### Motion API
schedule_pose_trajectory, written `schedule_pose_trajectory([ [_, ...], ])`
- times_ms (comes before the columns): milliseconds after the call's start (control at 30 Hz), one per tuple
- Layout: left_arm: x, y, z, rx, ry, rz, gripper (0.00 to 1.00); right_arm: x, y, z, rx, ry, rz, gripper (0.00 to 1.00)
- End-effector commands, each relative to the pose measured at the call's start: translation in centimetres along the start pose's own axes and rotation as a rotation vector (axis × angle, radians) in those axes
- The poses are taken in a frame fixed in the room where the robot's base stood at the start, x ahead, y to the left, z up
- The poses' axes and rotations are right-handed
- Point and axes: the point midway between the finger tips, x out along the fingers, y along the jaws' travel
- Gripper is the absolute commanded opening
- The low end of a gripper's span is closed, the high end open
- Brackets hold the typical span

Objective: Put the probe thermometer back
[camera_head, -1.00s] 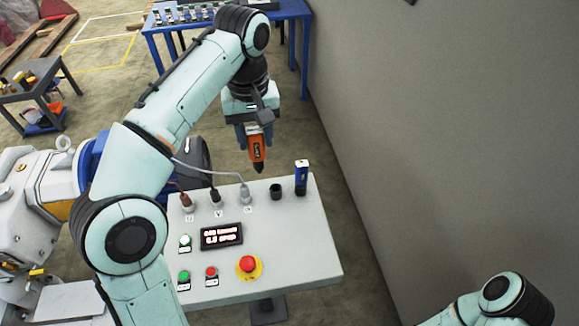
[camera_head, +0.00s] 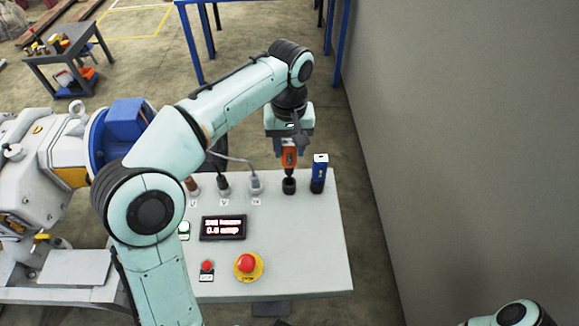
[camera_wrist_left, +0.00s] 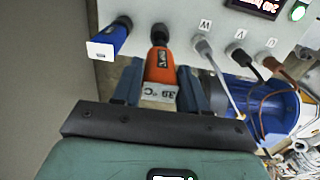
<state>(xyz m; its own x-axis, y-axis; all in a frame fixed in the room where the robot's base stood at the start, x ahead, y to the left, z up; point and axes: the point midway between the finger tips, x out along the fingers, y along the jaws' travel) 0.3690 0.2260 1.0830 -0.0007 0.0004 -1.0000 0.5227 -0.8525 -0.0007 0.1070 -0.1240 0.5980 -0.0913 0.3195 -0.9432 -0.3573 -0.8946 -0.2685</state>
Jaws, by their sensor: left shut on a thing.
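The orange probe thermometer (camera_head: 289,157) is upright in my left gripper (camera_head: 289,146), which is shut on it. Its tip is at the black round holder (camera_head: 289,187) on the white panel; I cannot tell how far it reaches inside. In the left wrist view, the thermometer (camera_wrist_left: 161,62) sits between the two fingers of my left gripper (camera_wrist_left: 160,85), with a display reading 39 °C. Its dark tip meets the holder (camera_wrist_left: 159,32) there. My right gripper is out of view.
A blue device (camera_head: 320,170) stands in a dark holder just right of the thermometer. Several cable plugs (camera_head: 255,182) are to its left. A display (camera_head: 222,228), buttons and a red emergency stop (camera_head: 246,263) are nearer on the panel. A grey wall is at the right.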

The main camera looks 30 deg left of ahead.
Motion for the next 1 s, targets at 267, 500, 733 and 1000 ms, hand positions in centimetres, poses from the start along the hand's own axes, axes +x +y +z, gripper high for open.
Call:
schedule_pose_trajectory([
  [267,2.9,0.0,0.0,0.000,0.000,0.000,0.12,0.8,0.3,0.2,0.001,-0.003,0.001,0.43],
  [500,5.8,0.0,0.0,0.000,0.001,0.001,0.12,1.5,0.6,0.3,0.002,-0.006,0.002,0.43],
  [733,5.8,0.1,0.0,0.000,0.002,0.002,0.12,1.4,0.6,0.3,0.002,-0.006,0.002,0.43],
  [1000,6.2,0.0,0.0,0.000,0.001,0.001,0.68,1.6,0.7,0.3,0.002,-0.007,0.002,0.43],
])
